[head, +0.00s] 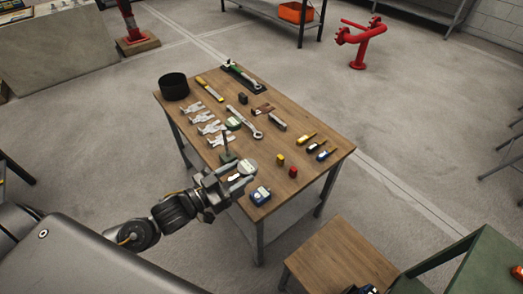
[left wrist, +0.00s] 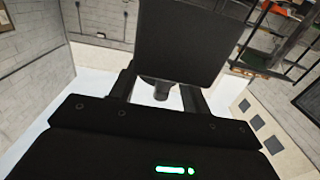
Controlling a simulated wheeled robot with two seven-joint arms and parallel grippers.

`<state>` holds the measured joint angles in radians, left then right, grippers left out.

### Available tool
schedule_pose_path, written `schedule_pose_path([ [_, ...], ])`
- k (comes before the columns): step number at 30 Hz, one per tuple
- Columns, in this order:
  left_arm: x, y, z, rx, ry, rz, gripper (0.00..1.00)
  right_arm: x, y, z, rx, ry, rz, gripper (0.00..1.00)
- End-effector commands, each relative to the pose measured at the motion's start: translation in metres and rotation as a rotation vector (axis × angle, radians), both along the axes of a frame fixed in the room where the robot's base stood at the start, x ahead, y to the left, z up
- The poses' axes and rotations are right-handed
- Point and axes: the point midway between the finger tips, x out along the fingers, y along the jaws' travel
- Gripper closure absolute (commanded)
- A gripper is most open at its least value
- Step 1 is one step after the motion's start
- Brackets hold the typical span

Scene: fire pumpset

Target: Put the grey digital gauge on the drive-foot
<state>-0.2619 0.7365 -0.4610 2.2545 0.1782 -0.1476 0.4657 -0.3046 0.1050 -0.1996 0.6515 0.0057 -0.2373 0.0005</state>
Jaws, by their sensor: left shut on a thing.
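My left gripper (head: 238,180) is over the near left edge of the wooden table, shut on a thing. In the head view, a small round grey gauge with a pale face (head: 247,166) shows at its fingertips. I take it for the grey digital gauge, though it is small here. In the left wrist view, a large dark flat-backed body (left wrist: 185,45) with a short round stem (left wrist: 161,91) sits between the fingers; its face is hidden. I cannot make out which thing is the drive-foot. My right gripper is not in view.
The wooden table (head: 295,135) holds slotted metal plates (head: 208,127), a black pot (head: 174,86), a blue device (head: 260,195), wrenches and small tools. A wooden surface (head: 339,258) and a green structure (head: 470,268) stand at lower right. A red floor fitting (head: 362,42) is beyond the table.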

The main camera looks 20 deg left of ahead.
Motion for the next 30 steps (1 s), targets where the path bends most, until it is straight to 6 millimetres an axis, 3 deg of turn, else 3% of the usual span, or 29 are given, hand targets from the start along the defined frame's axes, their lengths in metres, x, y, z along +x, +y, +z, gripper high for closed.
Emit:
schedule_pose_path([
  [8, 0.027, -0.01, 0.045, -0.02, -0.007, 0.195, 1.0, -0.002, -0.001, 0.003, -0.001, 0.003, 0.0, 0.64],
  [15, 0.044, -0.004, 0.078, -0.017, -0.002, 0.4, 1.0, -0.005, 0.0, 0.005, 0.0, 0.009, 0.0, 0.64],
  [21, 0.048, 0.001, 0.091, -0.01, -0.002, 0.492, 1.0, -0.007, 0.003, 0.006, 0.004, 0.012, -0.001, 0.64],
  [30, 0.048, 0.003, 0.095, -0.002, -0.004, 0.524, 1.0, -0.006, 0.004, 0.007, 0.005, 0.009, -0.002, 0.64],
])
